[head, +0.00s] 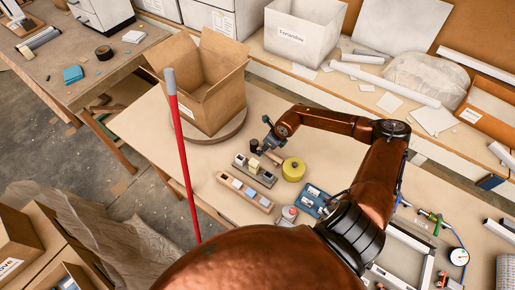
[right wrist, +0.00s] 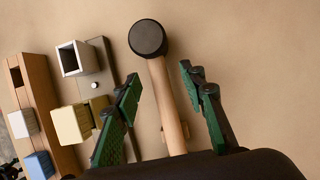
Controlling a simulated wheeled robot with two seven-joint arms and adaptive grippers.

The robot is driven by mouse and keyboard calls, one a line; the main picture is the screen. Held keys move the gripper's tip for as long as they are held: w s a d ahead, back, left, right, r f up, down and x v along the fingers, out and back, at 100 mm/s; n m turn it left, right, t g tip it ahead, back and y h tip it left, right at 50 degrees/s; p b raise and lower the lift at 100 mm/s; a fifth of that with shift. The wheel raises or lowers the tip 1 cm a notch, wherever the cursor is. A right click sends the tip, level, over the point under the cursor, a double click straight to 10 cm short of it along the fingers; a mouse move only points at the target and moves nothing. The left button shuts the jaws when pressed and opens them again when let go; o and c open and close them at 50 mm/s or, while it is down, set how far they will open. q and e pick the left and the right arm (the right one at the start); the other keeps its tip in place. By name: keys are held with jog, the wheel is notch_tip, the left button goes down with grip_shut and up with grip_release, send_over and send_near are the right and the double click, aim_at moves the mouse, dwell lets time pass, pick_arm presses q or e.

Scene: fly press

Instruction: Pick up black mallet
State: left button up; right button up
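The black mallet has a round black head (right wrist: 148,38) and a pale wooden handle (right wrist: 166,100), lying on the tan table top. In the head view its dark head (head: 255,146) shows small beside my right gripper (head: 268,138). In the right wrist view my right gripper (right wrist: 160,74) is open, with its green-padded fingers on either side of the handle. Gaps show between both fingers and the handle, and the mallet head lies beyond the fingertips. The lower end of the handle is hidden behind the gripper body. My left gripper is not in view.
A grey rack (right wrist: 109,70) with blocks stands close left of the gripper, with a wooden rack (right wrist: 40,95) beyond it. A yellow tape roll (head: 293,169) lies near the gripper. An open cardboard box (head: 212,101) and red pole (head: 183,140) are to the left.

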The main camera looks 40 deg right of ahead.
jog(key=x, duration=0.2)
jog(key=shift+w+a+f, duration=0.1)
jog(key=shift+w+f, duration=0.1)
jog(key=shift+f, duration=0.1)
jog(key=shift+w+f, duration=0.1)
jog(key=shift+f, duration=0.2)
jog(key=c, duration=0.8)
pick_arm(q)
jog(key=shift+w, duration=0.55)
pick_arm(e)
grip_shut()
